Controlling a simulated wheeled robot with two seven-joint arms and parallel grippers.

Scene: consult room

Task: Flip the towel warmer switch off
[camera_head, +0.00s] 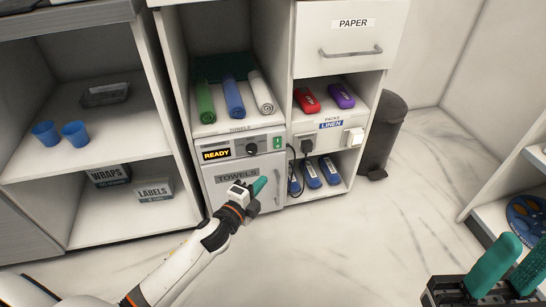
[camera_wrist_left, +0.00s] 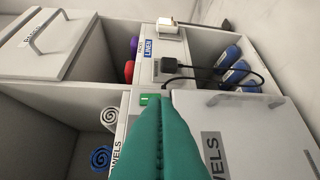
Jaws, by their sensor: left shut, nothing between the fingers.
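The towel warmer (camera_head: 243,183) is a white cabinet with a TOWELS door, a lit READY display (camera_head: 216,154) and a dark knob (camera_head: 252,149). Its small green switch (camera_head: 277,142) is at the right end of the control panel. The switch also shows, lit green, in the left wrist view (camera_wrist_left: 150,99), just beyond the fingertips. My left gripper (camera_head: 260,185) is shut and empty, in front of the door and below the switch in the head view. Whether it touches anything, I cannot tell. My right gripper (camera_head: 527,250) is open at the bottom right, far from the warmer.
Rolled towels (camera_head: 233,99) lie above the warmer. To its right are a LINEN panel (camera_head: 331,125) with a black plug and cord (camera_head: 307,146), and blue packs (camera_head: 330,170) below. A dark bin (camera_head: 382,135) stands further right. The marble floor (camera_head: 330,240) in front is clear.

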